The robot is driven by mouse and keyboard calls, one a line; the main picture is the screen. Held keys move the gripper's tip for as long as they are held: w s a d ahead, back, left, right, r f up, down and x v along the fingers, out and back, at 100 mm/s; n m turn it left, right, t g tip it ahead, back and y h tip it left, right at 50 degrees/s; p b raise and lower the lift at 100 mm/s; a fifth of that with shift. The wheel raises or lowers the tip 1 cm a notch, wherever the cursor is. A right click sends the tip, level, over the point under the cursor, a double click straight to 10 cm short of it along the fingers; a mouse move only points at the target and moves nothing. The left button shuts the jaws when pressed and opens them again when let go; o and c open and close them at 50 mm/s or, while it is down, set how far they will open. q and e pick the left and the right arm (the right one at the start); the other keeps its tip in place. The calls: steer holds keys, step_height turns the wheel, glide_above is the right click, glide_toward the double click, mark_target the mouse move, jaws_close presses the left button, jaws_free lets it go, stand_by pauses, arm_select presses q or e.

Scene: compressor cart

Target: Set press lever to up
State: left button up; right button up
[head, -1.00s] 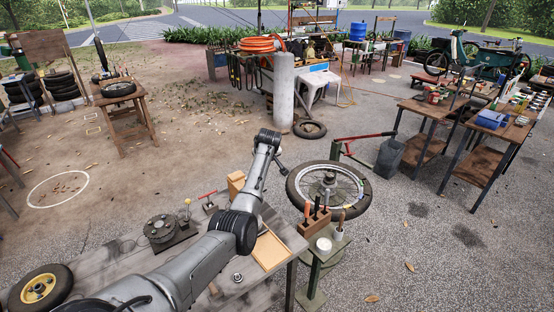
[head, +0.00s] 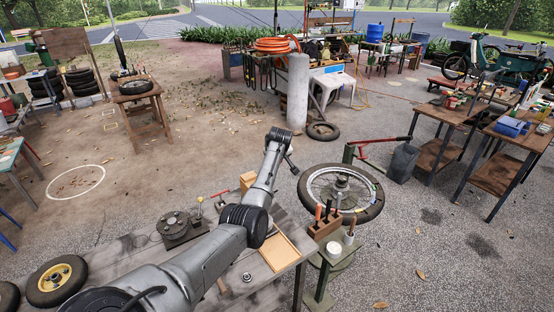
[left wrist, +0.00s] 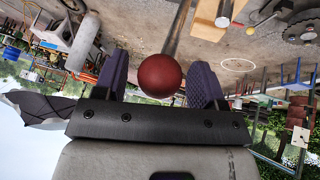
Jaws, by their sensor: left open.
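A round red knob (left wrist: 159,76) on a grey rod shows in the left wrist view; it looks like the press lever's end. My left gripper (left wrist: 160,62) is open, with one purple-padded finger on each side of the knob. I cannot tell whether either pad touches it. The rod runs away from the knob to the top of that picture, and its base is out of sight. In the head view my left arm (head: 262,185) reaches over the bench and hides its fingers and the knob. My right gripper is not in view.
The grey bench (head: 130,258) holds a dark round fixture (head: 178,225), a small red-handled lever (head: 221,192) and a wooden tray (head: 282,251). A spoked wheel (head: 318,201) on a stand and a wooden tool block (head: 322,229) stand right of the arm.

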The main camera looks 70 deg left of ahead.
arm_select(q)
steer(key=b+v, duration=0.1)
steer(key=v, duration=1.3)
steer(key=shift+f, duration=0.1)
stand_by(0.6)
